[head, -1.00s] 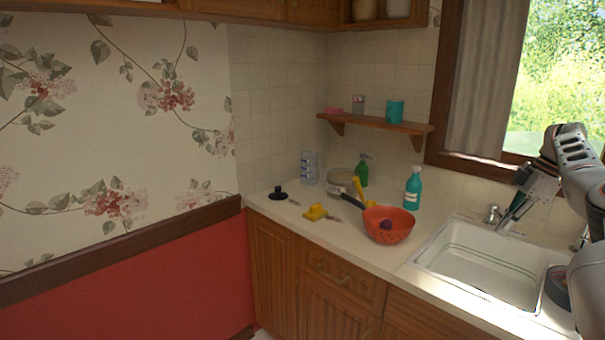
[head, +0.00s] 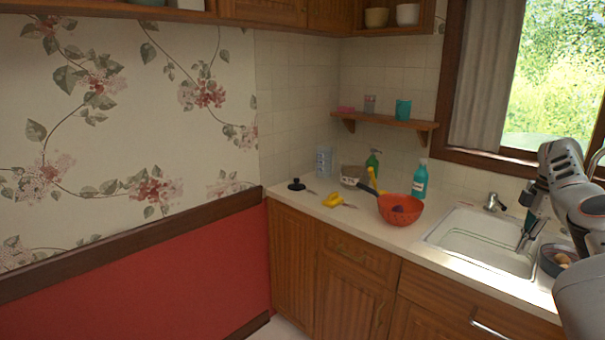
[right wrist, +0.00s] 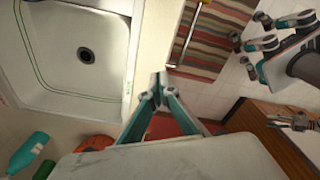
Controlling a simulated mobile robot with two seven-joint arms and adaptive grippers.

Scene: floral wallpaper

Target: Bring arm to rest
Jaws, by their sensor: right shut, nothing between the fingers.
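My right gripper (head: 524,246) hangs over the white sink (head: 465,247) in the head view, its fingers pointing down. In the right wrist view its teal fingers (right wrist: 159,80) come together at the tips, and nothing is between them. The sink (right wrist: 45,85) with its drain lies at the upper left there. My right arm (head: 575,190) comes in from the right edge of the head view. Grey and teal parts that look like my left gripper (right wrist: 262,48) show at the right of the wrist view; its opening is unclear. It is not in the head view.
A dark bowl (head: 552,262) with food sits at the sink's right. The faucet (head: 494,202) is behind. A striped towel (right wrist: 212,35) hangs at the counter front.

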